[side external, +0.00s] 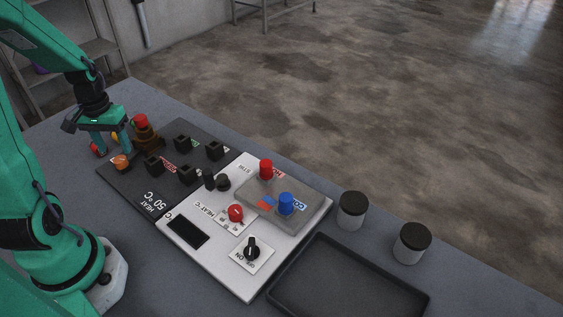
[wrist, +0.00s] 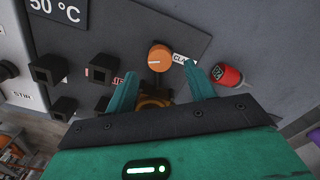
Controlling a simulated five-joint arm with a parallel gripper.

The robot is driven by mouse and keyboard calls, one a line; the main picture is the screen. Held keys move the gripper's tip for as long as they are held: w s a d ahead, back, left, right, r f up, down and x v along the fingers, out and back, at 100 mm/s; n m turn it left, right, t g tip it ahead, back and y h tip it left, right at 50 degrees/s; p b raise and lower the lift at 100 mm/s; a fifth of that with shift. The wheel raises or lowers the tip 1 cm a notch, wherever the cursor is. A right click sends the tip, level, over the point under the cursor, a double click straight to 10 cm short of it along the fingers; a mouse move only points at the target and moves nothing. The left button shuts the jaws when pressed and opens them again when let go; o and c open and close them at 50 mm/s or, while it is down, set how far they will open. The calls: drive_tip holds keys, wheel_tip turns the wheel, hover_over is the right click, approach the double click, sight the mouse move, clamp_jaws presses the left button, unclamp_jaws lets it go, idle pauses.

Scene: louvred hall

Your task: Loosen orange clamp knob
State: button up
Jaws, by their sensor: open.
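The orange clamp knob (side external: 121,162) sits on the dark panel at its near left corner. In the wrist view the orange knob (wrist: 159,57) shows a pale line on its face, beside a white label partly reading "CLA". My gripper (side external: 110,149) is above the panel, pointing down close to the knob. In the wrist view my gripper (wrist: 160,70) has its two green fingers apart, with the knob just beyond the tips, roughly centred between them. Nothing is held. I cannot tell whether a finger touches the knob.
A brown fitting with a red top (side external: 142,130) stands beside the gripper. Black blocks (side external: 154,165) stand on the dark panel. The white panel (side external: 185,207), a tray (side external: 415,300) and two jars (side external: 352,215) are to the right.

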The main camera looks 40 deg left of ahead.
sight(120, 159)
drive_tip(key=shift+f, duration=2)
drive_tip(key=c, duration=1)
